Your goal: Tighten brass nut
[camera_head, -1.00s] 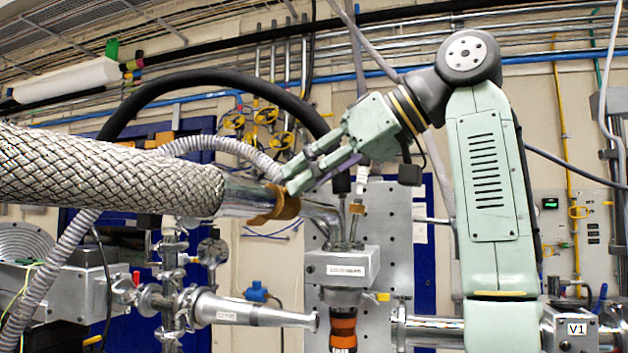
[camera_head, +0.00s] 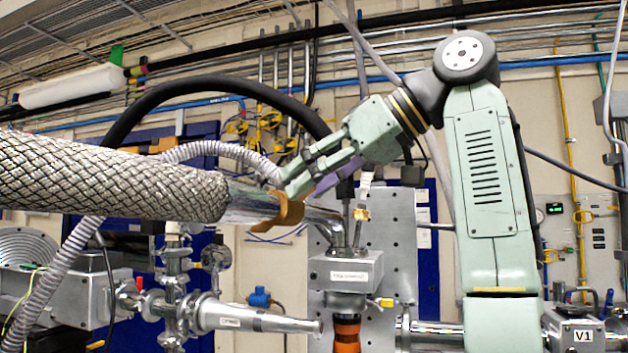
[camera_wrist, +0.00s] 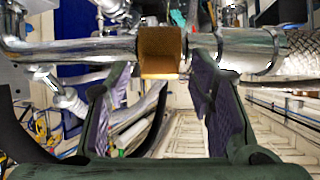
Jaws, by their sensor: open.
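The brass nut (camera_head: 287,211) is a brown-gold collar around the shiny metal pipe, just right of the braided hose's end in the head view. It also shows in the wrist view (camera_wrist: 162,52), upper middle, on the pipe crossing the picture. My gripper (camera_head: 306,172) is open and empty, reaching down from the right with its fingertips at the nut's upper edge. In the wrist view my gripper (camera_wrist: 165,82) has its purple-padded fingers apart, with the nut lying in line with the gap. I cannot tell whether a finger touches the nut or pipe.
The thick braided hose (camera_head: 110,183) fills the left. A grey block with pipes (camera_head: 345,271) stands below right of the nut. A corrugated grey hose (camera_head: 220,149) and a black hose (camera_head: 240,82) arch close behind. Metal vacuum fittings (camera_head: 178,290) stand lower left.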

